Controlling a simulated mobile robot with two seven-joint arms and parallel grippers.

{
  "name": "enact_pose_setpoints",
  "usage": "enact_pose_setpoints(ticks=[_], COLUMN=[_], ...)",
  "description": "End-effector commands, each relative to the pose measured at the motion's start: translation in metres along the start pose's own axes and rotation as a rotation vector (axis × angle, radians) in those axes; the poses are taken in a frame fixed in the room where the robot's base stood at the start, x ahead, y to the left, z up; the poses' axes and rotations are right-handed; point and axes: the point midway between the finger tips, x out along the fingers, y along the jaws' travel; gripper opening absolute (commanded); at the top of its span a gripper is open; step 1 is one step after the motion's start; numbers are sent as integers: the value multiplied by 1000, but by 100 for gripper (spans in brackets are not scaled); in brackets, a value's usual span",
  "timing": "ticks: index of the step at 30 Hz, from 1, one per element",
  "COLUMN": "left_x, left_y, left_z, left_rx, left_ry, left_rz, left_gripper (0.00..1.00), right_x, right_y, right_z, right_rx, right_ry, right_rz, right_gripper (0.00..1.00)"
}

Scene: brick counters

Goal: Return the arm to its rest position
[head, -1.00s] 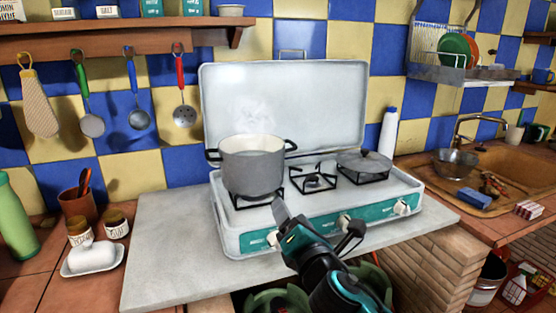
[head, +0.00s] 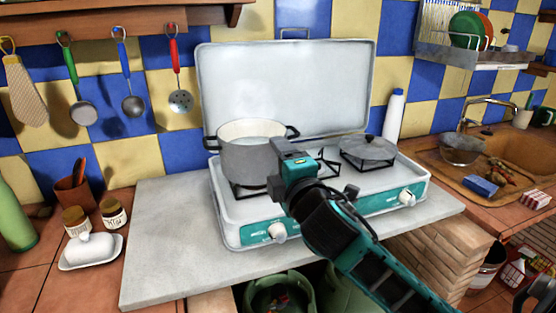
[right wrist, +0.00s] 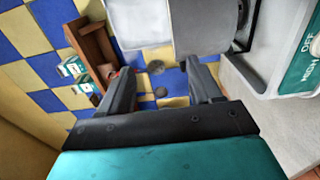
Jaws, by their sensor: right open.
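My right arm comes in from the lower right of the head view. Its gripper (head: 290,160) is in front of the stove, covering the lower right part of the grey pot. In the right wrist view the two dark fingers (right wrist: 157,84) stand apart with nothing held between them. The fingertips are hard to make out in the head view. My left gripper is not in view.
The pot (head: 250,158) stands on the left burner of the white stove (head: 243,217), whose lid (head: 290,90) is raised. A butter dish (head: 91,252) and jars stand left; the sink (head: 515,150) is right.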

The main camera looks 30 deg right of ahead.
Motion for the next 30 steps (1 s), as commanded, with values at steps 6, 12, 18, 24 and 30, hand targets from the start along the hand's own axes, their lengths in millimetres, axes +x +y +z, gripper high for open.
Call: enact_pose_setpoints(ticks=[6, 12, 18, 24, 30], left_x=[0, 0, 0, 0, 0], left_y=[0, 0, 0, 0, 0], left_z=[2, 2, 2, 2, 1], left_rx=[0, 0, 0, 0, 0], left_ry=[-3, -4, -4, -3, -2], left_rz=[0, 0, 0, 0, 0], left_gripper=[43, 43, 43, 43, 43], right_x=[0, -15, -88, -171, -244], right_y=[0, -39, -149, -215, -247], right_z=[0, -1, -8, -18, -28], right_rx=[-2, 133, 545, 835, 1019], right_ry=[0, -21, -176, -392, -608], right_rz=[0, -132, -551, -875, -1106], right_gripper=[64, 64, 64, 64, 64])
